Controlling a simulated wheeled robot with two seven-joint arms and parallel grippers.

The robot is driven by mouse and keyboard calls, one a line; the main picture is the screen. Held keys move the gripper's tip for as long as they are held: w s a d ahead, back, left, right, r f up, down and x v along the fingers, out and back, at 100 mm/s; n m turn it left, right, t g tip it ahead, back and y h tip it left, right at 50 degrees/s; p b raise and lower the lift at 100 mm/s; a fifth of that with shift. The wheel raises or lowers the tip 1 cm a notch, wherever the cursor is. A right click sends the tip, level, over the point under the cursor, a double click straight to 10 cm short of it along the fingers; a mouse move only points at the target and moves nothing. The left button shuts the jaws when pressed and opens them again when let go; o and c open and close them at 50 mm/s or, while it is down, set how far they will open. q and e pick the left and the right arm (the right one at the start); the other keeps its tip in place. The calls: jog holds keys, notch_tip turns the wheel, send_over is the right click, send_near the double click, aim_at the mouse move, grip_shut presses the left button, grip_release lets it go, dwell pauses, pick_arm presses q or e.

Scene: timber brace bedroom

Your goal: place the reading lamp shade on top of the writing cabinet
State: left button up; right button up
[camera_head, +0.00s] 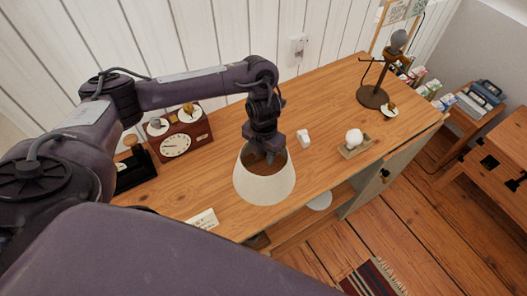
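The lamp shade (265,187) is a pale cone, narrow end up, in the middle of the picture over the near part of the wooden writing cabinet's top (330,105). I cannot tell whether its lower rim touches the wood. My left gripper (266,157) points down into the shade's upper opening, its dark fingertips at the inside of the far wall. Whether the fingers clamp the wall is hidden. The bare lamp stand (374,96), with a grey bulb on top, stands at the cabinet's far right end. My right gripper is not in view.
A red-brown clock box (178,140) and a black stand (134,168) are on the cabinet's left. A white card (202,218) lies by the front edge. A small white block (303,137) and a tray with a white ball (354,145) lie right of the shade.

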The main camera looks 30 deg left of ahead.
pick_arm(q)
jog(key=shift+o, duration=1.1)
jog(key=shift+r+p, duration=0.3)
jog(key=shift+r, duration=0.25)
notch_tip(320, 180, up, 10)
jog(key=shift+f+p, duration=0.15)
jog(key=shift+p, duration=0.95)
jog(key=shift+r, duration=0.75)
jog(key=shift+s+f, duration=0.1)
